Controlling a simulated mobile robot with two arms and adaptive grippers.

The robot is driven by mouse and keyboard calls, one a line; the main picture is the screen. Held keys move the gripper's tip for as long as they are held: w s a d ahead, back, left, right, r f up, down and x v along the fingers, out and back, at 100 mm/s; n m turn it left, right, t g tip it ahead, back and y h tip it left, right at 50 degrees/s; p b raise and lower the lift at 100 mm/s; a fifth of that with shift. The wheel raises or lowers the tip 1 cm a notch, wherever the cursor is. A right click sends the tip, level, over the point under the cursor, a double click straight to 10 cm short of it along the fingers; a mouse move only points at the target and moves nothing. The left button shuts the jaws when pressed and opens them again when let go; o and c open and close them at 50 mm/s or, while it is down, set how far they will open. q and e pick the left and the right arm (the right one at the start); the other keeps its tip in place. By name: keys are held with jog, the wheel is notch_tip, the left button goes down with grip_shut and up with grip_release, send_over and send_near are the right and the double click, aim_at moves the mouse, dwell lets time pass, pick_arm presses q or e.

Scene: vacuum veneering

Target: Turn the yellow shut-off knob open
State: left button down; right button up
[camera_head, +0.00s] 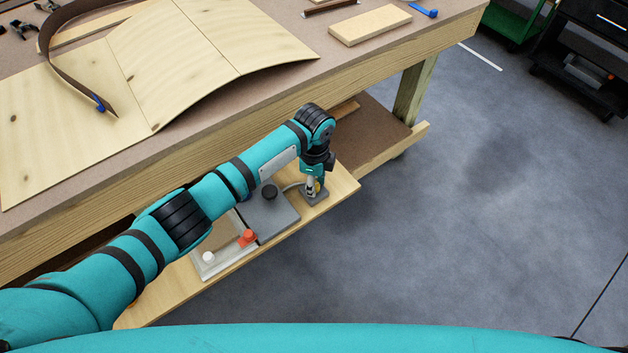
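My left gripper (313,188) points down at the right end of a wooden board below the workbench top. It is at a small fitting on a dark grey base (316,198). A small bit of yellow (318,186), apparently the shut-off knob, shows right at the fingers. Most of it is hidden by the gripper, so I cannot tell how it is turned or whether the fingers are closed on it. My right gripper is not in view.
The workbench (270,95) above holds curved veneer sheets (180,60).

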pick_arm(q)
jog(key=m+p, duration=0.1)
jog(key=m, duration=0.2)
jog(key=shift+r, duration=0.1)
jog(key=m, duration=0.9)
jog(key=m+b, duration=0.1)
jog(key=m, duration=0.3)
jog(key=shift+m, duration=0.4)
jog(key=c, duration=1)
grip_release()
